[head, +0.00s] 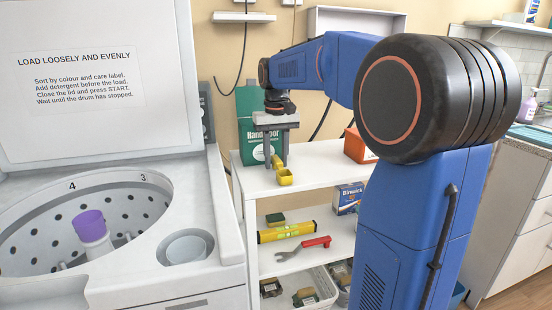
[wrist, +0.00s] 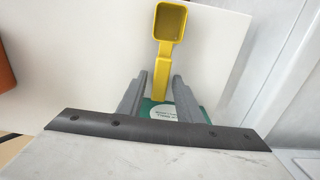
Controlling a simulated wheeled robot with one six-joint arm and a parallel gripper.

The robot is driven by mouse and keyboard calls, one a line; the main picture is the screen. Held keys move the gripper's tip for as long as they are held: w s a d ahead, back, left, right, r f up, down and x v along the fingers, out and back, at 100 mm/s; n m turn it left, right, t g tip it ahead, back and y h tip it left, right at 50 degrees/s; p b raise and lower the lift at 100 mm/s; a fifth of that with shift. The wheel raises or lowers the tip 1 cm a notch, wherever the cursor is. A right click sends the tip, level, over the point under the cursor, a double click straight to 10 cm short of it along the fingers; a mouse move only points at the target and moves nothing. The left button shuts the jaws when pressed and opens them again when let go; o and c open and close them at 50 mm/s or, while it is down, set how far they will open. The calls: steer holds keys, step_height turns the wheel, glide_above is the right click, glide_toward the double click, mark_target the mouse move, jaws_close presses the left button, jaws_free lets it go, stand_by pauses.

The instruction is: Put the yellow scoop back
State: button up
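The yellow scoop (head: 285,178) lies on the white top shelf of the unit, its bowl towards the front. In the wrist view the scoop (wrist: 171,24) has its bowl at the top and its handle reaching down between my fingers. My gripper (head: 276,162) points down over the shelf top, in front of a green box (head: 251,122). In the wrist view my gripper (wrist: 160,77) is open, with a finger on each side of the handle and a visible gap on both sides. The green box also shows below the handle end (wrist: 195,112).
An orange box (head: 359,145) is at the shelf's right. Lower shelves hold a yellow level (head: 286,232), a red-handled wrench (head: 314,243) and a blue box (head: 347,198).

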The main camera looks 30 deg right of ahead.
steer(key=shift+r, duration=0.1)
step_height(320, 180, up, 12)
steer(key=s+a+f+n+t, duration=0.1)
steer(key=s+a+f, duration=0.3)
steer(key=s+f, duration=0.9)
steer(key=s+a+f+n+t, duration=0.1)
steer(key=s+a+f+t, duration=0.2)
steer(key=s+f, duration=1)
steer(key=s+a, duration=0.2)
steer(key=s, duration=0.2)
steer(key=shift+f+t, duration=0.15)
steer(key=shift+t, duration=0.25)
stand_by(0.3)
